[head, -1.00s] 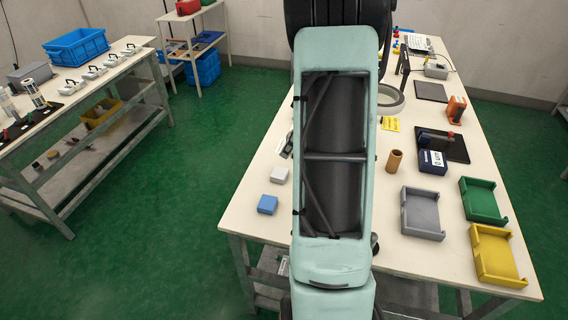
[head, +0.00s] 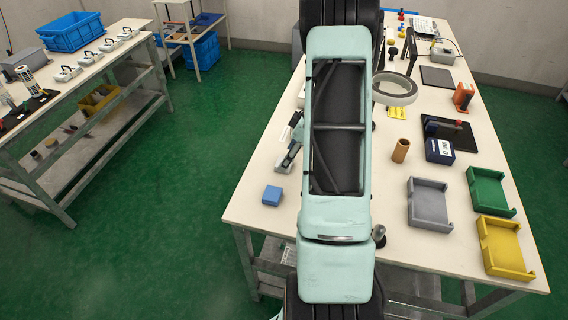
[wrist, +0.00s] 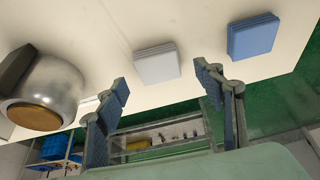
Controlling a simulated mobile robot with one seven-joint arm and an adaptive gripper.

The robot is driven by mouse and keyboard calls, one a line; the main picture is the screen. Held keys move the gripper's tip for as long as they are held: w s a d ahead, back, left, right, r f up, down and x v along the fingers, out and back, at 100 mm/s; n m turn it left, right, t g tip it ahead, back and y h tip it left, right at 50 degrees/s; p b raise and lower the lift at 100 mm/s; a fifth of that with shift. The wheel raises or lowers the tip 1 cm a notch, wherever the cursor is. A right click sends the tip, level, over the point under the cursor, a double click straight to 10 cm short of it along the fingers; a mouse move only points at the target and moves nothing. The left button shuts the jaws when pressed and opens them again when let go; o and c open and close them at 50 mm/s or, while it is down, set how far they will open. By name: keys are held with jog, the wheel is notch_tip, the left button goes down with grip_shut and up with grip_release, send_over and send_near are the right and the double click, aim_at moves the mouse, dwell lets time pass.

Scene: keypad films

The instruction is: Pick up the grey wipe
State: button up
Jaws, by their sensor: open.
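The grey wipe (wrist: 157,63) is a pale, flat folded square on the cream table. In the wrist view it lies just beyond my fingertips, between their lines. In the head view the grey wipe (head: 283,167) is mostly hidden by my gripper. My gripper (wrist: 162,79) is open, with nothing between its two fingers. In the head view my gripper (head: 291,154) is by the table's left side, apparently above or beside the grey wipe; the exact height is hard to tell.
A blue wipe (head: 272,196) lies close by, nearer the table's front left corner. A silver rounded object (wrist: 45,92) is at the left of the wrist view. Grey (head: 429,203), green (head: 490,191) and yellow (head: 505,248) trays and a brown cylinder (head: 400,150) stand on the right.

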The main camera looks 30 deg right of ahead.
jog(key=shift+x, duration=1.5)
jog(key=shift+d, duration=0.1)
jog(key=c, duration=0.8)
jog(key=shift+c, duration=0.2)
